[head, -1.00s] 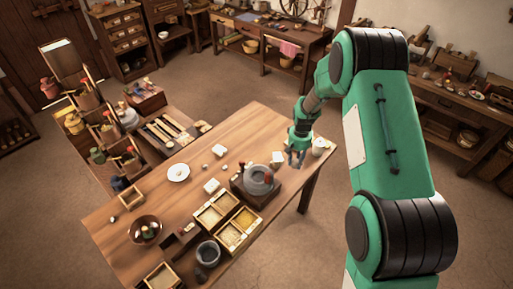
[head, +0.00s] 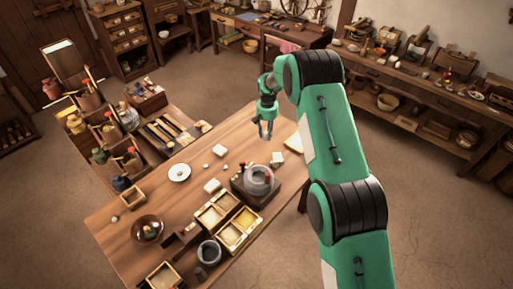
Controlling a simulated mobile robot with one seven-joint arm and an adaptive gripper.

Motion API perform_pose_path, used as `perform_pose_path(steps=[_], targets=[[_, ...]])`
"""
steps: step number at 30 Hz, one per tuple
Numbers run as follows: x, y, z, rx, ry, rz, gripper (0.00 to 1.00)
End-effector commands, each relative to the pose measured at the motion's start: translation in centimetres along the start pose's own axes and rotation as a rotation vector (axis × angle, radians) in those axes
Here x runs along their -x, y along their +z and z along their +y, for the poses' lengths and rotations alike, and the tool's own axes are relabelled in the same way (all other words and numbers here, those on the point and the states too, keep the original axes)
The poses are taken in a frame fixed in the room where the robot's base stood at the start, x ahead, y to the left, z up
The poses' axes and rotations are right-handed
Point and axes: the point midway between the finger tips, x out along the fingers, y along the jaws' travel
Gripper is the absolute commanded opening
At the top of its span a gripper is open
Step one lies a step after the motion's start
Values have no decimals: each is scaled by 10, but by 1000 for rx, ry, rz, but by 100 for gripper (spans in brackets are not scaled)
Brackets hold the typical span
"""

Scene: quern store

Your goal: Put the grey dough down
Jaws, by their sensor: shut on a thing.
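My gripper (head: 266,133) is over the far end of the wooden table (head: 150,195), pointing down with its fingers close together. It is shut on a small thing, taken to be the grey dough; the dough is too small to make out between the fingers. I cannot tell how high the fingertips are above the wood. A white block (head: 277,158) lies on the table just in front of the gripper, apart from it.
A grey quern (head: 258,180) on a dark base stands mid-table, beside trays of meal (head: 211,216). A white plate (head: 179,173), a dark bowl (head: 146,230) and a grey mortar (head: 209,252) stand nearer. The far left tabletop is mostly clear.

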Motion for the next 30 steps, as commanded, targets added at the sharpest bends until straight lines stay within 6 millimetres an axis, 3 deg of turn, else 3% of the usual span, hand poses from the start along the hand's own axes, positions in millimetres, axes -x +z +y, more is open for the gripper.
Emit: perform_pose_path(steps=[6, 12, 30], targets=[[4, -23, -30, 6, 0, 0, 4], [6, -33, -44, 6, 0, 1, 4], [1, -35, -48, 7, 0, -1, 4]])
